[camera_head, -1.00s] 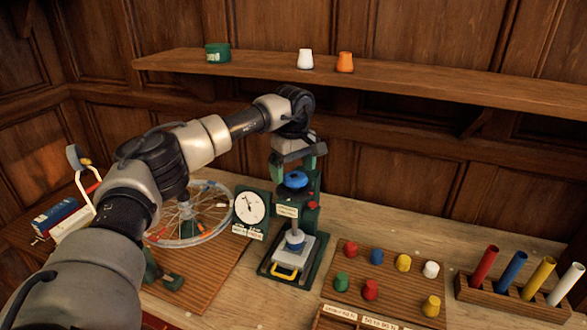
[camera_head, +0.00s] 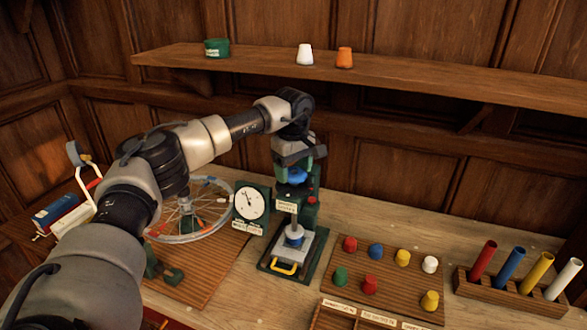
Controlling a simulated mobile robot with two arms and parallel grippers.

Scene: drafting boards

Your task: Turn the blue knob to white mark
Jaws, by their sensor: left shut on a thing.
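The blue knob (camera_head: 297,177) sits on top of the small green press (camera_head: 309,215) in the middle of the bench. My left gripper (camera_head: 298,172) comes down on the knob from above and is shut on it; its fingers and wrist cover part of the knob. I cannot make out a white mark on or beside the knob at this size. My right gripper is not in view.
A dial gauge (camera_head: 250,202) and a spoked wheel (camera_head: 190,212) stand left of the press. Right of it are a pegboard (camera_head: 385,292) with several coloured pegs and a rack (camera_head: 510,298) of coloured tubes. A shelf (camera_head: 420,84) runs behind, above the bench.

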